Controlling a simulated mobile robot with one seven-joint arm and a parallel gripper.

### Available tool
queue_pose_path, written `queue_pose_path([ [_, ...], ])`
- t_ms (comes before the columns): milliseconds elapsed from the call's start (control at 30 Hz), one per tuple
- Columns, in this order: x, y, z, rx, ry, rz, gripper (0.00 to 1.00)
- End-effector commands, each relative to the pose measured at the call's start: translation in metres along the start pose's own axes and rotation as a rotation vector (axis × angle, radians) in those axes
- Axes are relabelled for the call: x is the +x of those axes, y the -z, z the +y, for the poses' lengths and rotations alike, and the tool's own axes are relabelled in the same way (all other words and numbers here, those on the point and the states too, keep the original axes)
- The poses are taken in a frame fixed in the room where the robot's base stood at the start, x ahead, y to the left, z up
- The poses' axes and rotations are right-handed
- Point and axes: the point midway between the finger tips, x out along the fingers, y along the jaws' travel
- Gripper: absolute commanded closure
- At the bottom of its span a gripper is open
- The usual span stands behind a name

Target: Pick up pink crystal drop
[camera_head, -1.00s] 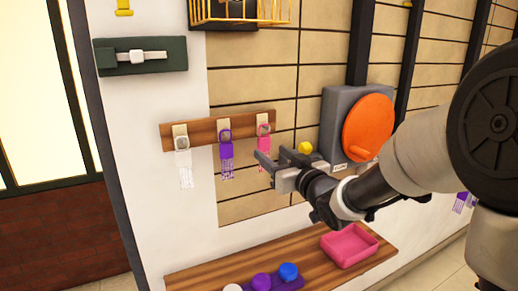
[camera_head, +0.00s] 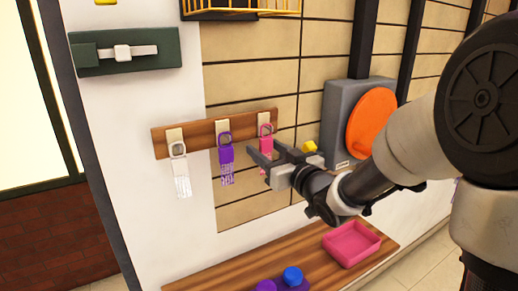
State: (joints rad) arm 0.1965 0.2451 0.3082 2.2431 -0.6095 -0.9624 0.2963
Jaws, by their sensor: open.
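The pink crystal drop (camera_head: 265,144) hangs by its loop from the right-hand hook of a wooden rail (camera_head: 198,135) on the wall. Its lower part is partly hidden behind my gripper. My gripper (camera_head: 262,156) is open, with its fingertips at the drop's lower body. I cannot tell whether they touch it or stand in front of it. A purple drop (camera_head: 226,153) hangs from the middle hook, and a white drop (camera_head: 180,170) hangs from the left hook.
A grey box with an orange disc (camera_head: 371,123) is on the wall right of my gripper, with a small yellow knob (camera_head: 309,147) near it. Below, a wooden shelf (camera_head: 240,272) carries a pink tray (camera_head: 352,244) and round blue and purple pieces (camera_head: 292,276). A yellow wire basket (camera_head: 240,13) is above.

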Motion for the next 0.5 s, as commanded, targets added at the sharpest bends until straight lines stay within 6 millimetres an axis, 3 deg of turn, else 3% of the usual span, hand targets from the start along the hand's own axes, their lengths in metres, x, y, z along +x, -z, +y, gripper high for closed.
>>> queue_pose_path([
  [267, -0.0011, -0.0001, 0.0003, 0.0, 0.0, 0.0, 0.5],
  [500, -0.001, 0.0, 0.0002, 0.0, 0.0, 0.0, 0.89],
])
